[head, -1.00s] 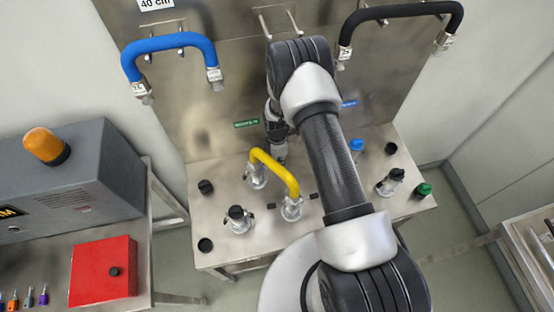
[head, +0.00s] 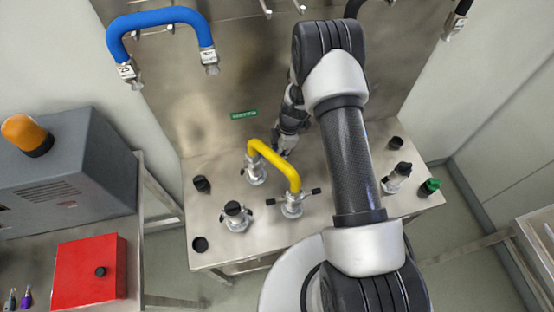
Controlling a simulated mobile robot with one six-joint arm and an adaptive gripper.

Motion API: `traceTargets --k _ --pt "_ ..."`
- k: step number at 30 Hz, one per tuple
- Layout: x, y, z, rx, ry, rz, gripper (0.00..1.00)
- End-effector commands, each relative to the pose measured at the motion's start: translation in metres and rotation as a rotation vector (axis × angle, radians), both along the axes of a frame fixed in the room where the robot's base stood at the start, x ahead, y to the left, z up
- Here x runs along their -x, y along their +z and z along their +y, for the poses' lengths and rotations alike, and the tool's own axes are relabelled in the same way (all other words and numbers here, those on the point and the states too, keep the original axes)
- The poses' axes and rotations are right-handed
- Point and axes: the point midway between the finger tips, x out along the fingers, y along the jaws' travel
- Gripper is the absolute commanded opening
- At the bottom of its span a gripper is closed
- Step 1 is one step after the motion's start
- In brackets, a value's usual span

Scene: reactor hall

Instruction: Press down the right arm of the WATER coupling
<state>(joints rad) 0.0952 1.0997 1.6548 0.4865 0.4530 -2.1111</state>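No readable WATER label shows, so I cannot tell which coupling is WATER. A yellow hose (head: 271,160) joins a back metal coupling (head: 255,175) and a front metal coupling (head: 292,206) on the steel bench. The front coupling has short black arms to its left and right, the right arm (head: 315,191) sticking out. My gripper (head: 285,148) points down just behind and right of the hose, near the back coupling. Its fingers are small and partly hidden, so their opening and any contact are unclear. My arm hides part of the bench.
A black-capped coupling (head: 235,216) stands left of the front coupling. Another coupling (head: 398,177) and a green cap (head: 429,188) are at the right. A blue hose (head: 160,18) hangs on the back panel, with a green label (head: 243,115) below. A red box (head: 89,272) stands at left.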

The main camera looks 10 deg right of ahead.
Motion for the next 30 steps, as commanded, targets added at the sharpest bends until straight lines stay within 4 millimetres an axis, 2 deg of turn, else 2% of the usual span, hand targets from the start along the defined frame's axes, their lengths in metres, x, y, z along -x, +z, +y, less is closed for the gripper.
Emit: traceTargets --k 1,3,30 --pt "-0.002 -0.012 -0.003 -0.030 -0.007 -0.004 0.00" --pt "-0.002 -0.015 -0.004 -0.076 -0.006 -0.004 0.00" --pt "0.000 -0.050 -0.001 -0.690 -0.002 0.000 0.00"
